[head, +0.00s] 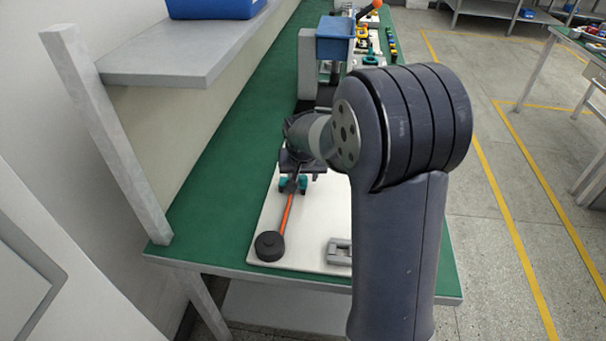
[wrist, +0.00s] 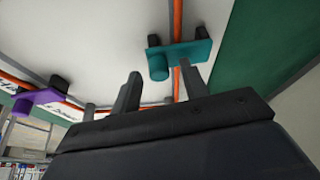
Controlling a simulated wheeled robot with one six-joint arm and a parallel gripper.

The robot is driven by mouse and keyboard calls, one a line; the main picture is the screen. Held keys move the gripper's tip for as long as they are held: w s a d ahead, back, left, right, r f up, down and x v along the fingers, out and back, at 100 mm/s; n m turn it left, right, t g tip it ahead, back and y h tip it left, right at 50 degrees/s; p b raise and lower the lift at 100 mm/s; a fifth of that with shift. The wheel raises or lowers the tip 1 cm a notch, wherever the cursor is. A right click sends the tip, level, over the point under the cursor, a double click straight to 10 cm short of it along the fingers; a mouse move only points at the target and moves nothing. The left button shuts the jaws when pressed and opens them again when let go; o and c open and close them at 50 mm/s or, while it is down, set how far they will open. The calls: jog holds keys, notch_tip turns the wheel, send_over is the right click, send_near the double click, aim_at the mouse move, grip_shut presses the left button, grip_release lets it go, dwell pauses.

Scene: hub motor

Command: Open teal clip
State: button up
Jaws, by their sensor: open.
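The teal clip (wrist: 187,52) is a flat teal bar with a round teal knob and dark posts. It lies across an orange cable (wrist: 178,15) on the white board. In the head view two teal parts of the clip (head: 302,184) show just below my gripper (head: 300,170); my arm hides much of the rest. My gripper (wrist: 160,88) is open in the wrist view, its two dark fingers apart with nothing between them. The fingertips are close to the clip, and the right one is just short of the bar. I cannot tell whether they touch.
A purple clip (wrist: 38,99) sits on another orange cable stretch at left in the wrist view. A black round part (head: 269,246) and a grey bracket (head: 338,252) rest on the white board (head: 313,235).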

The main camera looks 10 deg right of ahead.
jog(key=shift+c, duration=0.3)
grip_shut()
